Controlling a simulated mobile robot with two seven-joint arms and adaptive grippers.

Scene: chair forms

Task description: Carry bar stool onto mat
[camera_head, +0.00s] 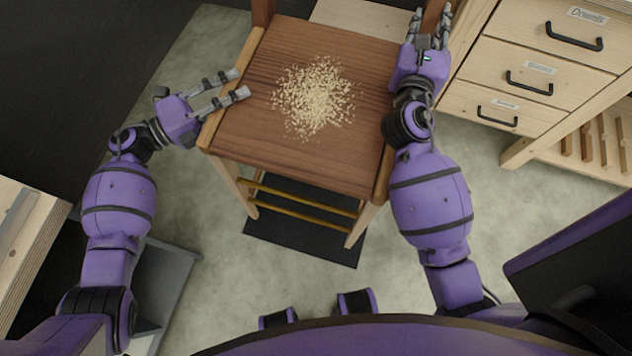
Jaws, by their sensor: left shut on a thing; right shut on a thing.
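The bar stool (235,130) stands upright in the middle of the head view. It has a brown wooden seat, pale side rails and legs, and posts at the far side. A pile of pale shavings lies on the seat. The black mat (300,250) is on the floor below it, partly hidden by the seat. The near legs overlap the mat in the picture; I cannot tell whether their feet touch it. My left gripper (238,84) is shut on the left edge of the seat. My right gripper (430,27) is shut on the far right post.
A wooden drawer cabinet (490,75) with black handles stands close on the right, beside a slatted wooden shelf (590,150). A pale board (365,14) lies beyond the seat. A wooden bench (30,230) and a grey bin (170,285) are at the left. Floor around the mat's near side is clear.

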